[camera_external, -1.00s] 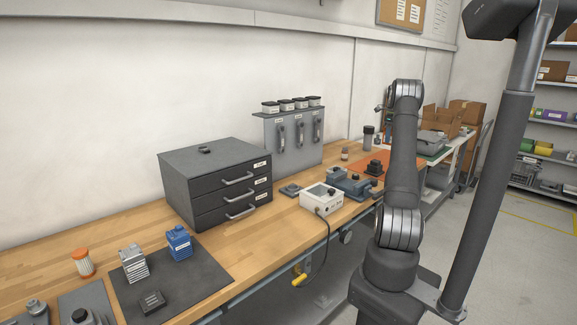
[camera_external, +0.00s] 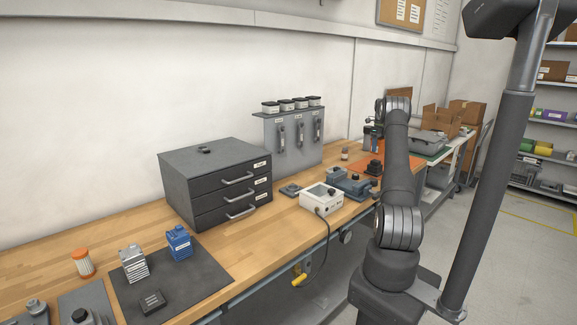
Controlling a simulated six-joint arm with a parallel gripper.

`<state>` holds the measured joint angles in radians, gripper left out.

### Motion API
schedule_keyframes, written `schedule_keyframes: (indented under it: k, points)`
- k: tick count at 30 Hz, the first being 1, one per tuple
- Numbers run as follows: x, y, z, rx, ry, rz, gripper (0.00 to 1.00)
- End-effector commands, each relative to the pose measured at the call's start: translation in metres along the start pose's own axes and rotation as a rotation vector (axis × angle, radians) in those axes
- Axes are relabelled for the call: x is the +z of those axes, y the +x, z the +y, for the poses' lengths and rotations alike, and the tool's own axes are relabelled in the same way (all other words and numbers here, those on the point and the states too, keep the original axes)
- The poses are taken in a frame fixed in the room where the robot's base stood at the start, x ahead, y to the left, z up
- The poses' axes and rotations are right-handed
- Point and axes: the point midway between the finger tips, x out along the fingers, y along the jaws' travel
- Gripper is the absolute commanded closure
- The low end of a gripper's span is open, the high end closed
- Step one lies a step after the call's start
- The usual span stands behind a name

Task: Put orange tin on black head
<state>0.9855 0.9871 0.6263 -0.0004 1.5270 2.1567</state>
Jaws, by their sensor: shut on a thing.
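My gripper (camera_external: 375,135) is over the far part of the bench, small and partly hidden by my arm. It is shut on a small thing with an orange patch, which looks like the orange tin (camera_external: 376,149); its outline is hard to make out. The black head (camera_external: 374,167) is a small dark block on the orange mat (camera_external: 390,158). The gripper and the held thing show above and slightly behind it in the picture, apart from it as far as I can tell.
A blue-grey clamp unit (camera_external: 350,184) and a white control box (camera_external: 321,199) stand left of the mat. A grey drawer cabinet (camera_external: 215,182) and a panel with several jars (camera_external: 290,135) stand further left. An orange-topped filter (camera_external: 83,263) is at the near left.

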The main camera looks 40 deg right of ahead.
Motion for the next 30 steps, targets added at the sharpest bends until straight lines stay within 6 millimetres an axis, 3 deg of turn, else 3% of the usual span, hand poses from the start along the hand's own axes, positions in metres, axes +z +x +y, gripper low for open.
schedule_keyframes:
  k: [9,20,21,24,30]
  points:
    - [0.000,0.038,0.000,0.002,0.000,0.001,0.76]
    - [0.000,0.042,0.000,0.000,0.000,0.000,0.76]
    - [0.000,0.043,0.000,0.000,0.000,0.000,0.40]
    - [0.000,0.043,0.000,0.000,0.000,0.000,0.22]
    - [0.000,0.042,0.000,0.001,0.000,0.000,0.22]
